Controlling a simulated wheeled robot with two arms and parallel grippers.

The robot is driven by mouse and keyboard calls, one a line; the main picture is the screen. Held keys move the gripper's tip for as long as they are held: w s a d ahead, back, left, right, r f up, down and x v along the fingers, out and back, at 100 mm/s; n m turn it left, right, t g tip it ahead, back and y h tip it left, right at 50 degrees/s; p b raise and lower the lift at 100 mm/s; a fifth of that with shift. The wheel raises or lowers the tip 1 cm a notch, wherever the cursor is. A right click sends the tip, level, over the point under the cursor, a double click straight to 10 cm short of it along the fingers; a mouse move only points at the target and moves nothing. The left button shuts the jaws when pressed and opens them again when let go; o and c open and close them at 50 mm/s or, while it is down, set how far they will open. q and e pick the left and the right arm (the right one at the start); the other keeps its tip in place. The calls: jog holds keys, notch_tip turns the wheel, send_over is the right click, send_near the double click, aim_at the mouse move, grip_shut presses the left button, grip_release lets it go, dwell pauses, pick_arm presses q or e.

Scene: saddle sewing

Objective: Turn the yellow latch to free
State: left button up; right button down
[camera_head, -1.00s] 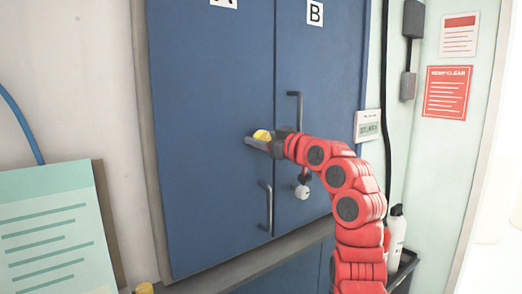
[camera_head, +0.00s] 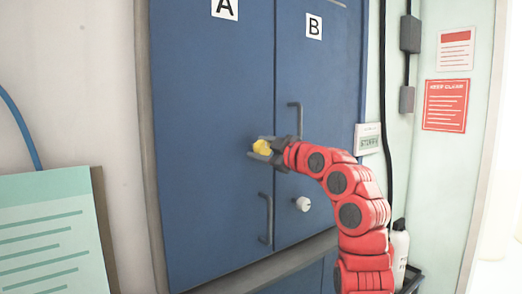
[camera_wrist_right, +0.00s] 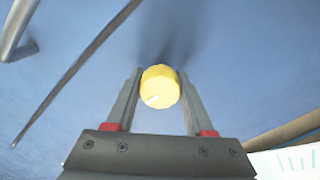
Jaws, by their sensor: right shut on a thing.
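The yellow latch (camera_head: 264,147) is a round knob on the blue door marked A, near the seam with door B. In the right wrist view the yellow latch (camera_wrist_right: 160,86) sits between the two fingertips, with a pale mark low on its face. My right gripper (camera_head: 262,152) is shut on the latch, and its fingers (camera_wrist_right: 160,92) touch it on both sides. The arm reaches in from the lower right. My left gripper is not in view.
Blue door A (camera_head: 205,130) has a dark handle (camera_head: 267,218) below the latch. Door B (camera_head: 335,90) has a dark handle (camera_head: 298,118) and a white round knob (camera_head: 303,204). A green-lined board (camera_head: 50,235) stands at left. A white bottle (camera_head: 399,250) stands at right.

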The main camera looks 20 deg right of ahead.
dwell(0.3)
jog(key=shift+c, duration=1.4)
grip_release()
jog(key=b+v, duration=0.3)
jog(key=v, duration=1.4)
jog(key=shift+s+b, duration=0.2)
jog(key=shift+b, duration=0.1)
